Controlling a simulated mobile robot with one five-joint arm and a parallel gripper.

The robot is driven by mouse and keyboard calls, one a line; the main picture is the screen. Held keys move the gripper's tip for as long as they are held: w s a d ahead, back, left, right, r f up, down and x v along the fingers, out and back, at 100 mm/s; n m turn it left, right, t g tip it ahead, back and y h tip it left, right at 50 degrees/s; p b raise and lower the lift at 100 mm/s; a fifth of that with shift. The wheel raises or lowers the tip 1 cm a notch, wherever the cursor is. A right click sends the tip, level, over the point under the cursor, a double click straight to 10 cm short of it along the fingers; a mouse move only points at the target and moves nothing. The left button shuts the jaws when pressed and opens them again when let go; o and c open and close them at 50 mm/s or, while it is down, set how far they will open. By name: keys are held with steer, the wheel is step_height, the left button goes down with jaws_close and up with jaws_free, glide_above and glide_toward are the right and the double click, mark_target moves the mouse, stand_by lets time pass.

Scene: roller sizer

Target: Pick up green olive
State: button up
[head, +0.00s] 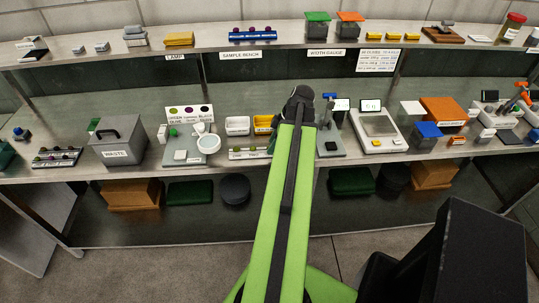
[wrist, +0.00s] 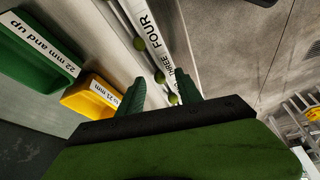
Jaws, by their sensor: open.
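Several small green olives sit along a pale rail (wrist: 133,22) labelled THREE and FOUR in the wrist view. One green olive (wrist: 160,76) lies between my fingertips as seen there, and another olive (wrist: 173,99) is close to the right finger. A third olive (wrist: 139,43) is farther up the rail. My gripper (wrist: 160,88) is open, with a dark green finger on each side; I see no olive held. In the head view a pale strip with olives (head: 240,154) shows left of my arm, which hides its right part and my fingers.
A yellow bin (wrist: 88,98) and a green bin (wrist: 30,60) stand left of the rail in the wrist view. In the head view, a grey waste box (head: 118,140) stands left and a scale (head: 378,128) right of my arm. A shelf (head: 140,55) runs above the bench.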

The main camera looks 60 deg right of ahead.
steer(key=shift+w+f, duration=0.1)
steer(key=shift+f, duration=0.1)
steer(key=shift+c, duration=0.3)
steer(key=c, duration=0.8)
steer(key=shift+r+p, duration=0.1)
steer(key=shift+p, duration=0.2)
